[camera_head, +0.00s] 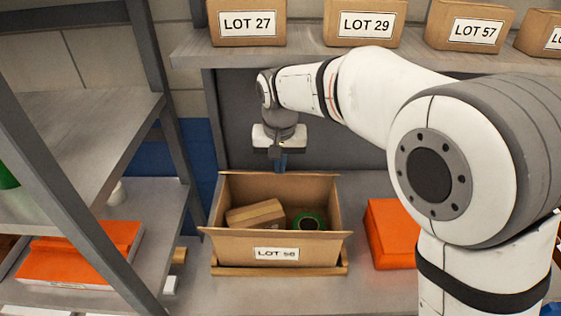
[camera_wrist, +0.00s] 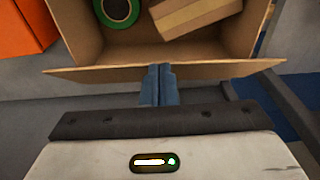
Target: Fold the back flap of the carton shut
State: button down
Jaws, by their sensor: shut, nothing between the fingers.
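The open carton (camera_head: 232,247) stands on the lower shelf with a LOT label on its front. It holds a small brown box (camera_head: 255,214) and a green roll (camera_head: 308,221); both also show in the wrist view, the box (camera_wrist: 195,15) and the roll (camera_wrist: 118,10). The back flap (camera_wrist: 100,73) runs across the wrist view as a narrow strip along the carton's back edge, not folded over the opening. My gripper (camera_head: 281,166) points down at the carton's back edge. Its blue fingers (camera_wrist: 157,78) are shut and empty, overlapping the flap's middle; contact is unclear.
An orange box (camera_head: 390,235) stands right of the carton. A shelf above holds labelled boxes such as LOT 27 (camera_head: 247,22) and LOT 29 (camera_head: 364,23). A grey rack (camera_head: 75,140) with an orange item (camera_head: 82,255) stands left.

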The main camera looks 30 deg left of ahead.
jog(key=shift+s+d+f+b, duration=0.1)
jog(key=shift+s+f+b, duration=0.15)
jog(key=shift+b, duration=0.7)
